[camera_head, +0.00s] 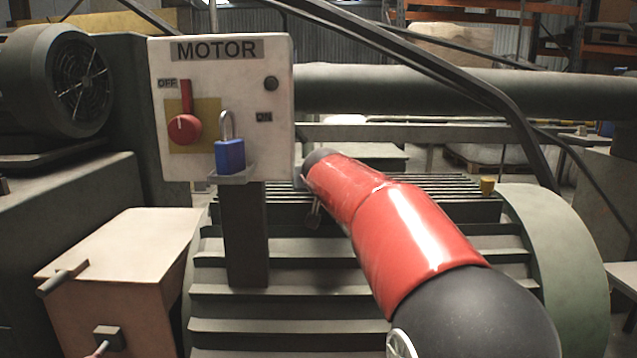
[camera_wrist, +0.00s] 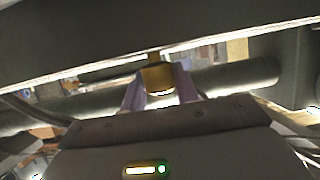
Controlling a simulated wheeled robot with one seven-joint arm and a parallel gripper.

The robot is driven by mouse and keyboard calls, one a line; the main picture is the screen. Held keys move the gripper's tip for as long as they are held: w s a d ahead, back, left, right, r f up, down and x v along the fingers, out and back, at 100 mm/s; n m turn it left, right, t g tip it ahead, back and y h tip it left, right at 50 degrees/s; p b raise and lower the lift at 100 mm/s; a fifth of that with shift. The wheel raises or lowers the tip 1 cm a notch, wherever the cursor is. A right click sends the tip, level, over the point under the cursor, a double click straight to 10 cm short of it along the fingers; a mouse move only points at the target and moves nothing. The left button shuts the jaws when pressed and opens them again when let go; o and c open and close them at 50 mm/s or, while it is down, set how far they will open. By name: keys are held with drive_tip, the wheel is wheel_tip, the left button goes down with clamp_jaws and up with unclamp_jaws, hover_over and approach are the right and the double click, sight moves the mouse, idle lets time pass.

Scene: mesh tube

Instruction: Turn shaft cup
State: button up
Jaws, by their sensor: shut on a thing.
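A small yellow cup-like piece (camera_wrist: 157,78) sits between the two pale purple fingers of my gripper (camera_wrist: 160,73) in the wrist view. My gripper is shut on it, and a short yellow stem shows above it, against a dark beam. In the head view my red arm reaches up and left over the ribbed machine, and my gripper and the held piece are hidden or too unclear to make out.
A white MOTOR switch box (camera_head: 222,105) stands on a dark post left of my arm. A blue padlock (camera_head: 230,155) hangs on its front beside a red handle. A thick dark pipe (camera_head: 420,92) and slanted bars cross behind. A beige box (camera_head: 120,255) stands lower left.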

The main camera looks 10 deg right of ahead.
drive_tip(key=o, duration=1)
drive_tip(key=s+b, duration=0.1)
drive_tip(key=s, duration=0.3)
drive_tip(key=s+a+b, duration=0.1)
drive_tip(key=s, duration=0.3)
drive_tip(key=s+a+b, duration=0.1)
drive_tip(key=s+b, duration=0.1)
drive_tip(key=s, duration=0.3)
drive_tip(key=shift+r, duration=0.2)
